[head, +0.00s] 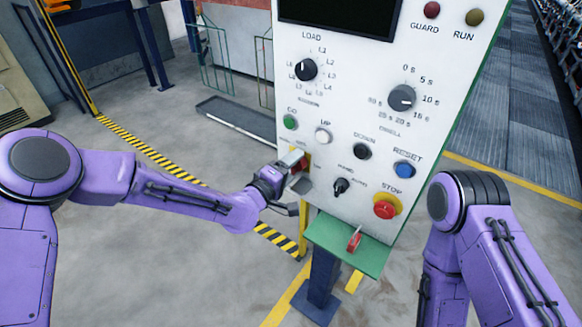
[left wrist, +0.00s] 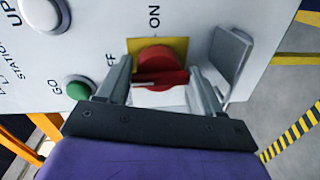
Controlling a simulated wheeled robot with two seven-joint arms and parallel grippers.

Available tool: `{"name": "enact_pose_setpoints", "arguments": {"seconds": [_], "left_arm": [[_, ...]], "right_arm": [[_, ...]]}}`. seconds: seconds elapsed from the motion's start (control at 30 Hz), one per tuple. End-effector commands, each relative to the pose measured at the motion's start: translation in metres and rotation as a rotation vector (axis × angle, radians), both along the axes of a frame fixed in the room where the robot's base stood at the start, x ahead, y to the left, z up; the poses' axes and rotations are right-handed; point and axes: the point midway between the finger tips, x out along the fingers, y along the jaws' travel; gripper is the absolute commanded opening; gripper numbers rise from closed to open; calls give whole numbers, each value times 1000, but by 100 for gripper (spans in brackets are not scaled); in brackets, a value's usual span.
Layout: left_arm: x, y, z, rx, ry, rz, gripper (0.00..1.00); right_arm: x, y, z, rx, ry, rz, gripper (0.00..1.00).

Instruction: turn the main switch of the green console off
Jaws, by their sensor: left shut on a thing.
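The console (head: 340,115) has a white sloped face and a green lower ledge (head: 345,245). Its main switch is a red knob (left wrist: 160,59) with a red grip bar on a yellow plate (left wrist: 186,45), at the left edge of the face. In the left wrist view the letters ON stand above the knob, and a partly hidden OFF label is to its left. My left gripper (head: 293,165) is at the switch, its two fingers (left wrist: 160,78) shut on the red bar from both sides. Fingers and gripper partly hide the switch in the head view. My right gripper is out of view.
A grey hinged plate (left wrist: 234,60) stands out beside the switch. The green GO button (head: 290,122) and white UP button (head: 323,135) are close by. The red STOP button (head: 385,209) and a small black selector (head: 341,186) are lower right.

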Motion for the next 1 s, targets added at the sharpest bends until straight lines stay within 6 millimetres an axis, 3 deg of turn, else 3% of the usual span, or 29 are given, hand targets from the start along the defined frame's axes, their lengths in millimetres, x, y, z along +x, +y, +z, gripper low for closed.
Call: {"name": "enact_pose_setpoints", "arguments": {"seconds": [0.17,0.2,0.23,0.57,1.0], "left_arm": [[2,0,5,-6,-7,3,35],[2,0,5,-7,-8,4,69],[2,0,5,-6,-8,4,78],[-1,2,2,-2,-4,2,78],[-73,55,10,-5,-6,5,78]], "right_arm": [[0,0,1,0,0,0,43],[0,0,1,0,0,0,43],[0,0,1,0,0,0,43],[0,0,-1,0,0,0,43],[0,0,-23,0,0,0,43]]}}
